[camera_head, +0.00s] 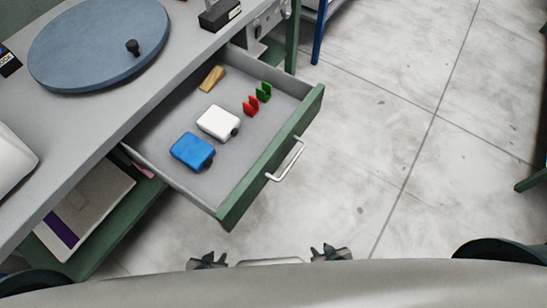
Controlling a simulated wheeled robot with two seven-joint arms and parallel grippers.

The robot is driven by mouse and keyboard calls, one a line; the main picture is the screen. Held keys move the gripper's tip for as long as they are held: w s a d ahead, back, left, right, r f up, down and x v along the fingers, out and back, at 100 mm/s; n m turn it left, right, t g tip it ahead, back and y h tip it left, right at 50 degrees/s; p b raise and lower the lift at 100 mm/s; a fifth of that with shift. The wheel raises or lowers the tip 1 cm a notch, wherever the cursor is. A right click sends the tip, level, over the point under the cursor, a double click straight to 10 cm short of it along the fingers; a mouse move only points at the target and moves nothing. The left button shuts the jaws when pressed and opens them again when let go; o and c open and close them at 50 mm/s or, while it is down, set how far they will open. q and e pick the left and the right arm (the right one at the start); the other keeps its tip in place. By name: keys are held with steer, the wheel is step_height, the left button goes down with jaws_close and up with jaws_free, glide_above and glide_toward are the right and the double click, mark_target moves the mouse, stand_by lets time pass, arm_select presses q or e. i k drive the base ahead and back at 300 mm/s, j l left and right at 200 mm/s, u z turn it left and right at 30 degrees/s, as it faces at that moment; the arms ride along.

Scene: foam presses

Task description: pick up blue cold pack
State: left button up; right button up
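The blue cold pack (192,151) lies in the open drawer (227,189), towards its near left part. It has a dark cap at its right side. My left gripper (208,260) is at the bottom of the view, outside the drawer and well apart from the pack. My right gripper (331,252) is to the right of it, also at the bottom edge. Both are small and mostly cut off by my own body, so I cannot see whether their fingers are apart. Nothing shows in either of them.
Beside the blue pack in the drawer are a white pack (218,122), a red clip (251,106), a green clip (264,92) and a tan wooden piece (212,79). The drawer's green front has a handle (286,160). A round blue plate (98,42) lies on the tabletop.

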mark_target(193, 152)
steer(key=u, duration=0.35)
steer(key=l+u, duration=0.25)
steer(key=u, duration=0.15)
steer(key=l+u, duration=0.55)
steer(key=u, duration=0.2)
steer(key=l, duration=0.4)
steer(key=k+l+u, duration=0.15)
steer(key=l, duration=0.7)
steer(key=k+l+u, duration=0.15)
steer(key=l, duration=0.25)
